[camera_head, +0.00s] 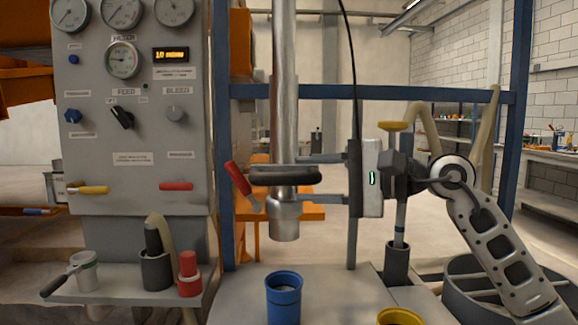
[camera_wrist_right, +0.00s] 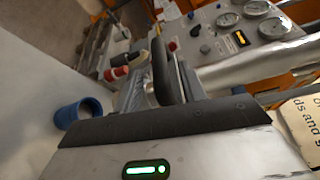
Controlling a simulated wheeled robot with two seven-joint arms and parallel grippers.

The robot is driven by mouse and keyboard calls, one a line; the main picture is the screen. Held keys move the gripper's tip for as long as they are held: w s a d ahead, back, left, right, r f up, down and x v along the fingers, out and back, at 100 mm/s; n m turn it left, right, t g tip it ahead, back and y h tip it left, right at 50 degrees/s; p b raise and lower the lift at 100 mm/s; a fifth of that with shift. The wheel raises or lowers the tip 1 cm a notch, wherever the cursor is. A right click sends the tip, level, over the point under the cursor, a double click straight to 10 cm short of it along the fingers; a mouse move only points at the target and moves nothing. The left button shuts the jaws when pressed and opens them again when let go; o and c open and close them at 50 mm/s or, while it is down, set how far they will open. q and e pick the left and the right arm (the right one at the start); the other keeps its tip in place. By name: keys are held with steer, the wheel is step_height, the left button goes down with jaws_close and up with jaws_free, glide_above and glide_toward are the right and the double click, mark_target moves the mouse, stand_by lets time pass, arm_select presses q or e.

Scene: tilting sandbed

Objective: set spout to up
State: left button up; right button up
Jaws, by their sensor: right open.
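A metal pipe (camera_head: 285,110), which I take to be the spout, hangs vertically in the head view, its collared lower end (camera_head: 285,222) pointing down above a blue cup (camera_head: 284,303). A black bar handle (camera_head: 285,175) lies level across the pipe. My right gripper (camera_head: 308,178) reaches in from the right, open, with one finger above the handle's right end and one below. In the right wrist view the handle (camera_wrist_right: 160,70) shows between the fingers, and the pipe (camera_wrist_right: 250,68) lies beyond. Contact with the handle cannot be told. My left gripper is not in view.
A grey panel (camera_head: 135,150) with gauges and knobs stands left. A red lever (camera_head: 237,178) is beside the pipe. A shelf below the panel bears a red bottle (camera_head: 189,276) and dark holder (camera_head: 156,270). Blue posts (camera_head: 517,60) frame the area. A yellow cup (camera_head: 400,317) stands front right.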

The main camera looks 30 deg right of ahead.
mark_target(285, 162)
steer(key=p+x, duration=0.1)
steer(key=x, duration=0.2)
steer(key=shift+w+a+r, duration=0.1)
steer(key=shift+w+r, duration=0.05)
steer(key=shift+w, duration=0.1)
steer(key=shift+w+a, duration=0.25)
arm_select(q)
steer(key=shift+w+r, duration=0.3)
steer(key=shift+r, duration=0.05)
arm_select(e)
steer(key=shift+c, duration=0.2)
